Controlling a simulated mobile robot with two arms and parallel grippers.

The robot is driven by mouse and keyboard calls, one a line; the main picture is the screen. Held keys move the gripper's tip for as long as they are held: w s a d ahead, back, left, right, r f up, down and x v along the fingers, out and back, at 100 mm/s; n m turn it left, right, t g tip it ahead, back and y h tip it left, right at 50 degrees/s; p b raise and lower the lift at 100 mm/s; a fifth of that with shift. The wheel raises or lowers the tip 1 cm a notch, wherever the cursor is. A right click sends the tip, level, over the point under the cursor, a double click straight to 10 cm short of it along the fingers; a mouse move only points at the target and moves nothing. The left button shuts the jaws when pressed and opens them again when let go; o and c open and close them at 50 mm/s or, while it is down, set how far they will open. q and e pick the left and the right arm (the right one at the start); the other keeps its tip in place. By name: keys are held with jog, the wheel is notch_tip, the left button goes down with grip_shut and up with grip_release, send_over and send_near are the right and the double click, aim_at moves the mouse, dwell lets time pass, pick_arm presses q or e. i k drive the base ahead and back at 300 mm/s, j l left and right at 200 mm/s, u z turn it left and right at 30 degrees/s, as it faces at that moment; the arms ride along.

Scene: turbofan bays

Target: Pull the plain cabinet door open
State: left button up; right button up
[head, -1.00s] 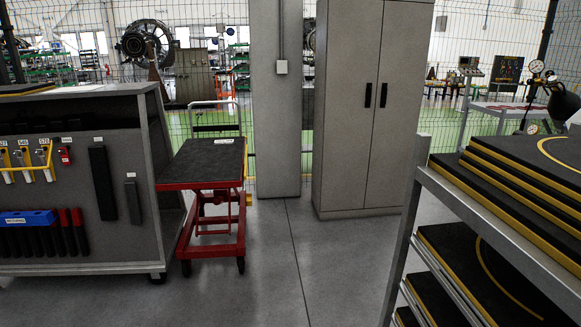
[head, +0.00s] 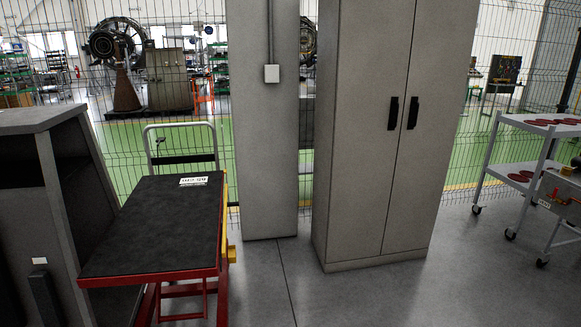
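A plain grey cabinet (head: 350,150) stands on the floor right of centre. Its two tall doors look shut, with a thin seam between them. The left door (head: 367,180) has a black upright handle (head: 393,113) near the seam. The right door (head: 433,170) has a matching black handle (head: 412,113). The cabinet's top is cut off by the picture's upper edge. Neither of my grippers shows in the head view.
A red lift cart (head: 160,225) with a black top stands at left, beside a grey tool bench (head: 50,190). A grey pillar (head: 262,150) is left of the cabinet. A white trolley (head: 530,165) stands at right. Floor before the cabinet is clear.

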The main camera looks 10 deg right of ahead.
aim_at(443, 38)
jog(key=i+l, duration=0.2)
jog(key=i, duration=0.3)
jog(key=i+l+z, duration=0.1)
jog(key=i, duration=0.4)
jog(key=i+l, duration=0.25)
jog(key=i, duration=0.3)
